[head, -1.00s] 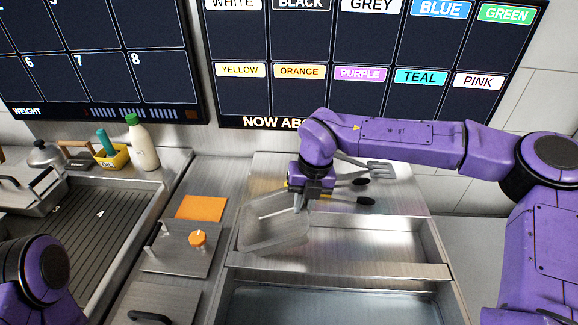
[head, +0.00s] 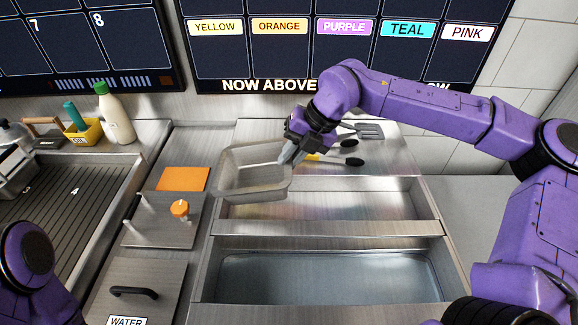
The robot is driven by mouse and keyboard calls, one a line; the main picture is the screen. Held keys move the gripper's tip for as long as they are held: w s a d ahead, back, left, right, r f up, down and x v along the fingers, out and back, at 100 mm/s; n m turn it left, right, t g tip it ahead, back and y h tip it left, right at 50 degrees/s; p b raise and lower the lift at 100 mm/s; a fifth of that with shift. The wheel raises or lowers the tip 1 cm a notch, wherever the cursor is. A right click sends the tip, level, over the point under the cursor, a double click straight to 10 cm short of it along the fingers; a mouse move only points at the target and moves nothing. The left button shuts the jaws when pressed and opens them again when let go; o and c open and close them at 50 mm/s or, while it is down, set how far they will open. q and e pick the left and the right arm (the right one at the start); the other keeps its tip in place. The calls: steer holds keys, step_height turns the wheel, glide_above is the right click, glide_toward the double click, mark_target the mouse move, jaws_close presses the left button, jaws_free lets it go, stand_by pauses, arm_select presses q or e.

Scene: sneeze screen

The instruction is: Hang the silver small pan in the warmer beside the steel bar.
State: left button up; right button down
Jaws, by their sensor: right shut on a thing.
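The silver small pan (head: 252,180) is a shallow grey rectangular pan in the head view. My right gripper (head: 290,152) is shut on the pan's right rim and holds it slightly tilted. The pan is over the left end of the far opening of the warmer (head: 340,204). Whether it touches the warmer's edge I cannot tell. The steel bar (head: 330,228) runs across the warmer, between the far opening and the near opening (head: 320,275). Both openings look free of pans. My left gripper is out of view.
Utensils with black handles (head: 350,160) lie behind the warmer, partly hidden by my right gripper.

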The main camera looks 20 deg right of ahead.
steer(key=t+y+b, duration=0.1)
steer(key=y+b, duration=0.1)
steer(key=shift+w+d+f+b, duration=0.1)
steer(key=shift+w+d+b, duration=0.05)
steer(key=shift+b, duration=0.25)
steer(key=shift+f+b, duration=1.25)
steer(key=shift+f, duration=0.85)
steer(key=shift+y+b, duration=0.3)
steer(key=shift+b, duration=0.25)
steer(key=shift+f, duration=0.45)
stand_by(0.5)
